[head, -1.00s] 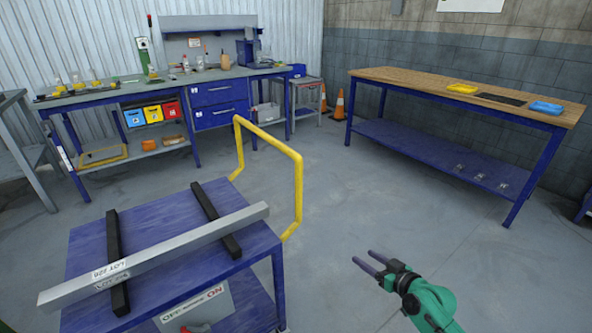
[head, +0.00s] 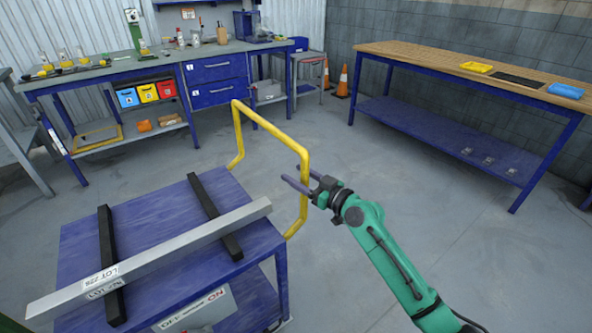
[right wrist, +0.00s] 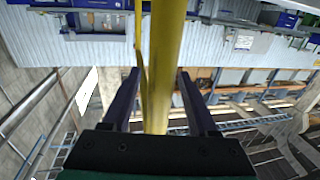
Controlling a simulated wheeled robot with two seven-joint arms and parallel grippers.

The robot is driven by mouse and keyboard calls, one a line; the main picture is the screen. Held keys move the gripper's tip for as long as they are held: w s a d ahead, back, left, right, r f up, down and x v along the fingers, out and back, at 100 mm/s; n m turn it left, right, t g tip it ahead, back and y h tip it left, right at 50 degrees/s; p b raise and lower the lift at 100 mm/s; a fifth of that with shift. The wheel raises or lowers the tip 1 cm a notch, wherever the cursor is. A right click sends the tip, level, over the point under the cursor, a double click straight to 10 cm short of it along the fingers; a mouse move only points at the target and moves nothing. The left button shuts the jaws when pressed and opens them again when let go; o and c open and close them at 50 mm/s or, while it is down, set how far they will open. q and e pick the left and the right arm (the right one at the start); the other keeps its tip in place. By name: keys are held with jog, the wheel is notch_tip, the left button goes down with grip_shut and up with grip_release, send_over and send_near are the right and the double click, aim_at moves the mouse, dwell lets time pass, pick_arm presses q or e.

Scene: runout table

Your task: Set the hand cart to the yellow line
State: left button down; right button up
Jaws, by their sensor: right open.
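The hand cart (head: 160,216) is a blue table-like cart at the lower left of the head view. Its yellow tube handle (head: 270,127) rises at its right end. A long grey metal bar (head: 190,238) marked with a lot label lies across two black strips on the cart top. My right gripper (head: 296,178) is open at the near upright of the handle. In the right wrist view the yellow tube (right wrist: 160,100) runs between the two open fingers (right wrist: 158,85); I cannot tell whether they touch it. My left gripper is not in view. No yellow floor line shows.
A workbench with blue drawers (head: 215,83) and coloured bins stands along the back wall. A wood-topped blue table (head: 430,58) stands at the right. Orange cones (head: 343,80) stand by the wall. The grey floor between (head: 330,130) is clear.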

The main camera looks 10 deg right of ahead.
jog(key=shift+w+a, duration=0.25)
jog(key=shift+w, duration=0.1)
grip_shut()
dwell(1.2)
